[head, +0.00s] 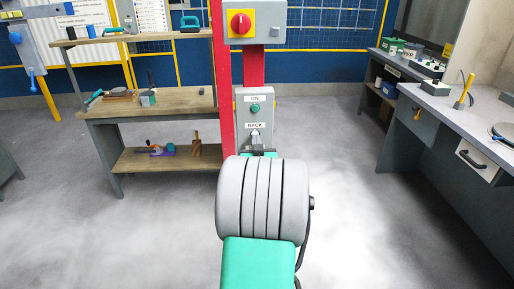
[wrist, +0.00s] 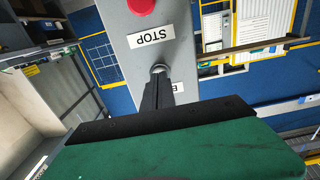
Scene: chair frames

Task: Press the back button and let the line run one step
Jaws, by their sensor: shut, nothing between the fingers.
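A grey control box (head: 240,104) is fixed on the red post. It bears an ON label with a green button (head: 255,108) and, below that, a BACK label (head: 255,125). In the wrist view the box (wrist: 118,22) appears upside down, with a STOP label (wrist: 150,37), a red button (wrist: 141,5) and a grey back button (wrist: 158,69). My gripper (wrist: 157,82) is shut and empty. Its fingertips are at the back button and partly cover it and the BACK label; I cannot tell whether they touch. In the head view my arm hides the box's lower part.
A yellow box with a red rotary switch (head: 241,24) is above on the post. A wooden shelf unit (head: 152,103) stands left, and a workbench (head: 447,108) stands right. The floor (head: 350,190) between post and workbench is clear.

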